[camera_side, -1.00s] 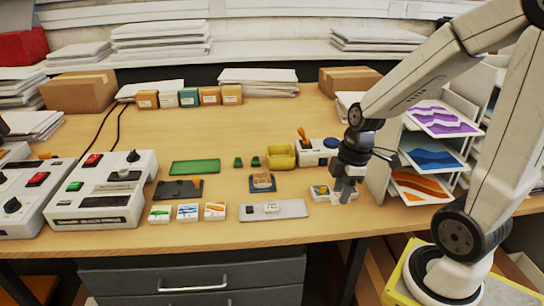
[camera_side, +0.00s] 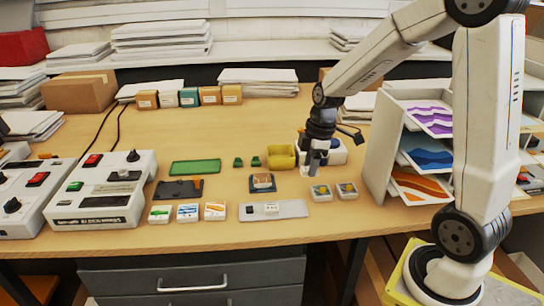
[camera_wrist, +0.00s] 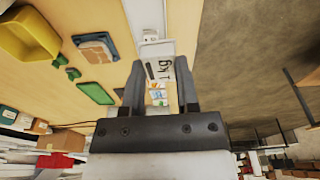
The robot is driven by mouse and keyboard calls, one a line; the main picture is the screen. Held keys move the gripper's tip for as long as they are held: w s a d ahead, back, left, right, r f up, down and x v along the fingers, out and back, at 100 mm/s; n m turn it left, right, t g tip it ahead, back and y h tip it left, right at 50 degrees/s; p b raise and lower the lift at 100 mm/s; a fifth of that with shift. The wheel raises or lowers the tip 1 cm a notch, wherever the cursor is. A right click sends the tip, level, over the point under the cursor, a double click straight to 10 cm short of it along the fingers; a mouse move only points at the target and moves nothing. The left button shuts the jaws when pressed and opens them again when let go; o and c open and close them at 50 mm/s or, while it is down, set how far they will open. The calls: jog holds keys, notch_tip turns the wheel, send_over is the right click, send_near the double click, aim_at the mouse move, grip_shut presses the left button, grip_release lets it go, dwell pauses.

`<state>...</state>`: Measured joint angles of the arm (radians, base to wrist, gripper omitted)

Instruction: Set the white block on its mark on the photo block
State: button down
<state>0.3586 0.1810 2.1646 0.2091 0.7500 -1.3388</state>
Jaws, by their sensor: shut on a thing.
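My gripper (camera_side: 314,170) is shut on the white block (camera_wrist: 157,50), held between the fingertips (camera_wrist: 160,70) in the wrist view. The block's near face carries the dark lettering "1 kg". In the side view it is small and mostly covered by the fingers, above the table in front of the white device. Two small white blocks with pictures on top, a left one (camera_side: 320,193) and a right one (camera_side: 347,190), stand on the table just below and right of my gripper. I cannot tell which is the photo block, and no mark is readable.
A yellow bin (camera_side: 281,157) stands left of my gripper, and a white device (camera_side: 336,152) is close behind it. A tan block on a blue base (camera_side: 262,183), a grey plate (camera_side: 290,209) and several picture blocks (camera_side: 187,213) lie to the left. A print rack (camera_side: 378,160) stands at right.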

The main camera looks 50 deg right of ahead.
jog(key=w+d+f, duration=0.1)
jog(key=w+d, duration=0.1)
jog(key=w, duration=0.7)
send_over(261, 175)
jog(key=f, duration=0.3)
jog(key=shift+s+f, duration=0.25)
jog(key=shift+f, duration=0.15)
jog(key=shift+f, duration=0.15)
jog(key=shift+f, duration=2.95)
jog(key=shift+f, duration=0.35)
jog(key=c, duration=0.6)
grip_release()
jog(key=shift+r, duration=0.35)
